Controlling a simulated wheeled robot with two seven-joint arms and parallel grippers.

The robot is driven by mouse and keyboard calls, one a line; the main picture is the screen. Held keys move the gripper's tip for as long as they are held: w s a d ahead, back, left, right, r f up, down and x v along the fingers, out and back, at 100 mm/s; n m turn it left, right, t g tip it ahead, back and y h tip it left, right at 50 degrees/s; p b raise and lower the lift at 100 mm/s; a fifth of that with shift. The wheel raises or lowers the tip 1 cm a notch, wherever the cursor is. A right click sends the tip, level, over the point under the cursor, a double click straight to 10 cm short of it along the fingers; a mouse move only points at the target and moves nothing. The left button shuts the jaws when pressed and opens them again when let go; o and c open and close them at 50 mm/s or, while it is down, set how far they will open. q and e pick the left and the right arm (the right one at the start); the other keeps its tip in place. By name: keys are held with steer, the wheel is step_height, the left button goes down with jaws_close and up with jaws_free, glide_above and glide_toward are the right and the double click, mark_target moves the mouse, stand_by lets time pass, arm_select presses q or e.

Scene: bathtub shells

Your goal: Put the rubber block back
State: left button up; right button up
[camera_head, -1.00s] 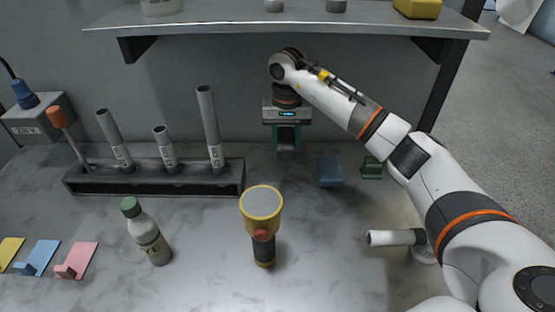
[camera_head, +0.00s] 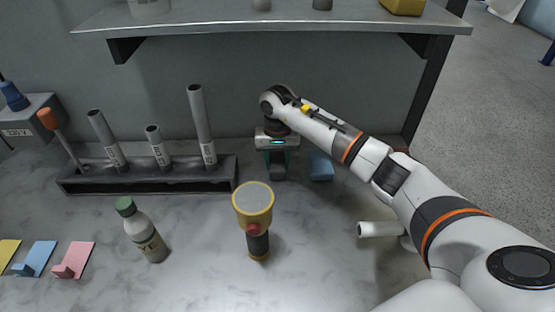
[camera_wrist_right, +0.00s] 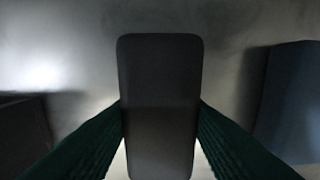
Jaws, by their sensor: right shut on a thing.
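The rubber block, which I take to be the dark grey block (camera_head: 278,173), is between the green fingers of my right gripper (camera_head: 277,163), near the back wall. In the right wrist view the block (camera_wrist_right: 160,105) fills the middle, upright in the picture, with a green finger pressed on each side. My right gripper (camera_wrist_right: 160,125) is shut on it. I cannot tell whether its lower end touches the worktop. A blue block (camera_head: 321,167) stands just right of it; it also shows at the right of the wrist view (camera_wrist_right: 292,105). My left gripper is not in view.
A dark rack (camera_head: 150,177) with grey tubes stands to the left. A yellow flashlight (camera_head: 254,208) and a green-capped bottle (camera_head: 146,235) stand in front. A shelf (camera_head: 270,22) overhangs the back. A white cylinder (camera_head: 378,229) lies at right. Worktop between is clear.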

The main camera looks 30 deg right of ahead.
mark_target(277, 160)
steer(key=o, duration=0.9)
steer(key=shift+o, duration=0.2)
steer(key=shift+r+p, duration=0.2)
steer(key=shift+p, duration=0.1)
step_height(277, 160, up, 12)
steer(key=b, duration=0.2)
steer(key=shift+f, duration=0.1)
